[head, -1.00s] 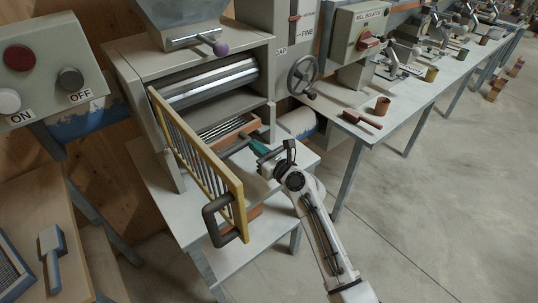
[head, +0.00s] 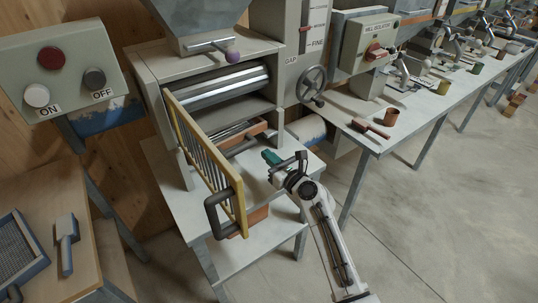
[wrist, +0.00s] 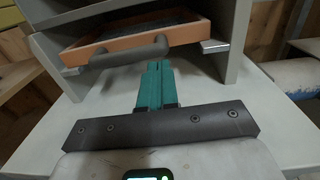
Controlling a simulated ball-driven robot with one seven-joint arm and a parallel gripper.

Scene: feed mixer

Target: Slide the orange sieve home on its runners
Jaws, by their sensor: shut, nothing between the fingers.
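The orange sieve (wrist: 117,49) has a dark mesh and a grey bar handle (wrist: 128,52) across its front. It sits in the lower bay of the grey machine, with metal runner ends (wrist: 214,46) showing at both sides. In the head view the sieve (head: 257,128) is partly hidden by the yellow barred guard. My gripper (head: 266,155) is in front of the bay, at the right of the guard. In the wrist view its teal fingers (wrist: 154,66) are together and empty, with their tips just short of the handle; I cannot tell whether they touch.
The yellow guard (head: 239,208) stands out from the machine on the left of my gripper, with a dark handle (head: 212,213). A side post (wrist: 236,45) bounds the bay on the right. Bare tabletop (wrist: 85,110) lies under my gripper. Open floor (head: 430,220) lies to the right.

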